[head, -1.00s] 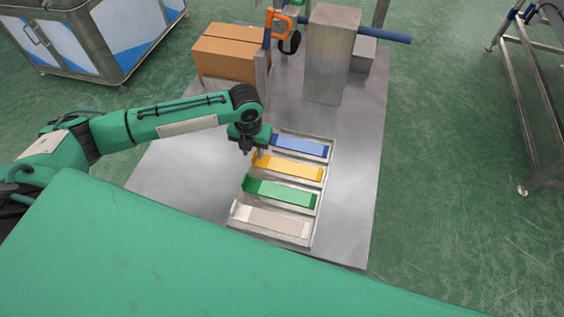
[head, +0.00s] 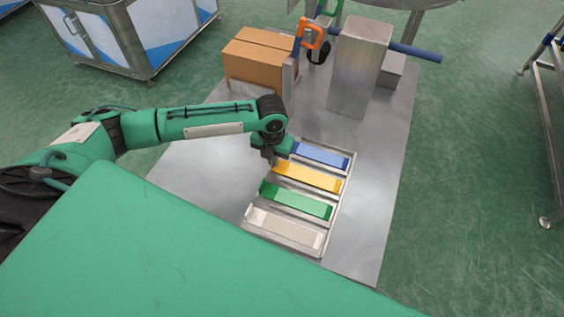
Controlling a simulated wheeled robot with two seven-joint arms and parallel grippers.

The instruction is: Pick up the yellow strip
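The yellow strip (head: 309,177) lies in the second slot from the back of a grey metal tray (head: 337,212). A blue strip (head: 321,155) lies behind it, and a green strip (head: 298,200) and a whitish strip (head: 285,227) lie in front of it. My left gripper (head: 272,163) points down at the left end of the yellow strip. Its fingers are small and dark there, and I cannot tell whether they are open or closed on the strip. My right gripper is out of view.
A cardboard box (head: 260,60) stands at the back left of the metal table (head: 205,160). A tall metal block (head: 360,68) with a blue bar (head: 415,52) and an orange-handled tool (head: 311,32) stand behind the tray. The table left of the tray is clear.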

